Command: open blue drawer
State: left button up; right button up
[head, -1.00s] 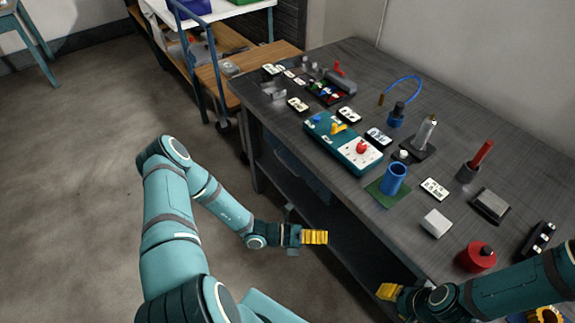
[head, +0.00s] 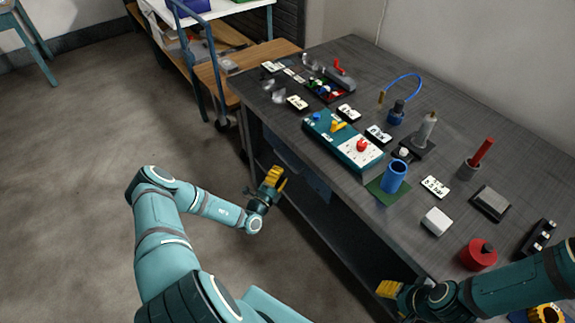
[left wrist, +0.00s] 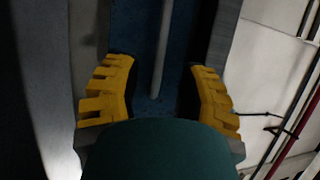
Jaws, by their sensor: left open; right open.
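The blue drawer (head: 319,188) shows as a dark blue panel under the grey workbench, partly in shadow. In the left wrist view its blue front (left wrist: 136,32) fills the middle, with a pale grey bar handle (left wrist: 162,45) running along it. My left gripper (head: 277,178) is open in front of the bench, close to the drawer. In the left wrist view its yellow fingers (left wrist: 160,75) stand apart on either side of the bar, not closed on it. I cannot tell the remaining distance. My right gripper (head: 389,289) is open and empty near the bench's front edge.
The workbench top (head: 290,125) holds a teal control box (head: 345,142), a blue cup (head: 394,177), a red round object (head: 478,253) and several small parts. A blue-framed cart (head: 202,65) stands beyond the bench's far end.

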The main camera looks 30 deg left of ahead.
aim_at(287, 163)
pick_arm(q)
jog(key=shift+w+r+b, duration=0.2)
jog(key=shift+w+r, duration=0.05)
jog(key=shift+w, duration=1.05)
jog(key=shift+w+r+b, duration=0.15)
jog(key=shift+w+r, duration=0.05)
jog(key=shift+w, duration=1.1)
jog(key=shift+c, duration=0.4)
grip_shut()
